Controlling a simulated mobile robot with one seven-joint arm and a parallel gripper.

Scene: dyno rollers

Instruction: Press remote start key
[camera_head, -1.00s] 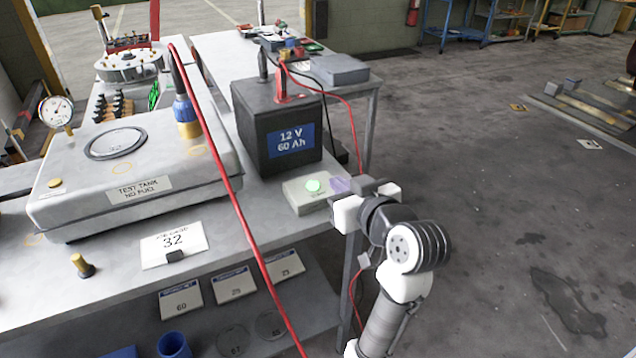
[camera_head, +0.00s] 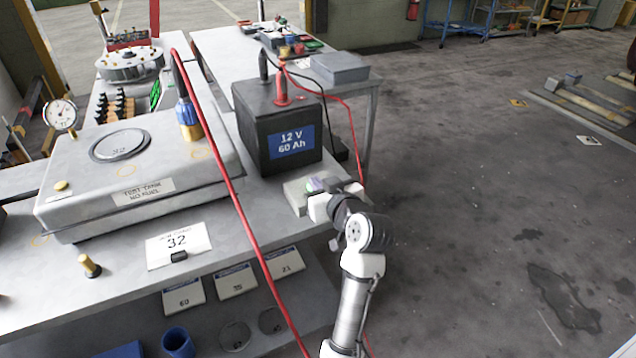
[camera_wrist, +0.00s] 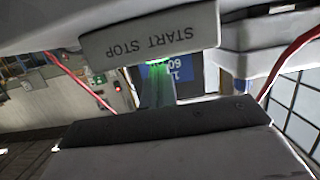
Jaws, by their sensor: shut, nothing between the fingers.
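The remote start box (camera_head: 296,196) is a small pale box on the bench's right front corner, in front of the battery. Its round key (camera_head: 310,186) glows green and is mostly covered by my fingertips. My gripper (camera_head: 321,185) is shut and empty, with its tips over the key. In the wrist view the box (camera_wrist: 150,42) shows upside down with the label "START STOP". Green light falls on my shut fingers (camera_wrist: 157,85) there, close to the box. I cannot tell whether the tips touch the key or whether it is pushed in.
Open floor lies to the right.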

